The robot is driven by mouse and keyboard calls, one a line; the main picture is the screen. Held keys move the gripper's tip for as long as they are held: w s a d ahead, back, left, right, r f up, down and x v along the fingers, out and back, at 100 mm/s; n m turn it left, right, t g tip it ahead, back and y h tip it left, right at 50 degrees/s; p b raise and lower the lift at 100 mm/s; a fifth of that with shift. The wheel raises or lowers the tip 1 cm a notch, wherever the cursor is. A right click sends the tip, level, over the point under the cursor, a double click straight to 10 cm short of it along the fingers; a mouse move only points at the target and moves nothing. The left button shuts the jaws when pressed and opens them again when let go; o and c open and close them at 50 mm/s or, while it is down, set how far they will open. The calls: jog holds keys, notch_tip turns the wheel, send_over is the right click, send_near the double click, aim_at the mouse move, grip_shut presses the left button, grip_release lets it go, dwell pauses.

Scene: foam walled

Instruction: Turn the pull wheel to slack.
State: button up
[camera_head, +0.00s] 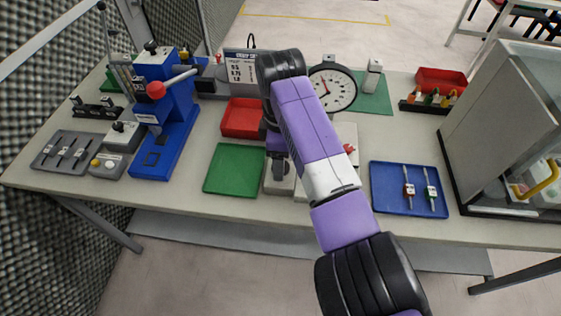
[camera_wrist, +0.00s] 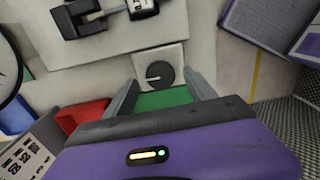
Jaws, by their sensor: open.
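A round black knob with a light pointer line (camera_wrist: 160,73), which looks like the pull wheel, sits on a small pale box (camera_wrist: 176,54) in the wrist view. My gripper (camera_wrist: 161,78) is open, its two grey fingers either side of the knob in the picture. I cannot tell the height between them, and no contact shows. In the head view my gripper (camera_head: 279,168) points down over the pale box (camera_head: 279,184), and the arm hides the knob. A white round dial gauge (camera_head: 332,87) stands behind, beside the pale tester plate (camera_head: 346,134).
A green tray (camera_head: 234,169) lies left of the gripper and a red bin (camera_head: 243,118) behind it. A blue tray (camera_head: 409,189) with two small tools is at right. A blue press (camera_head: 165,108) stands left, a glass-sided cabinet (camera_head: 510,120) far right.

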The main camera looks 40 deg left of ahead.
notch_tip(320, 180, up, 6)
jog(key=shift+b, duration=0.4)
dwell(0.4)
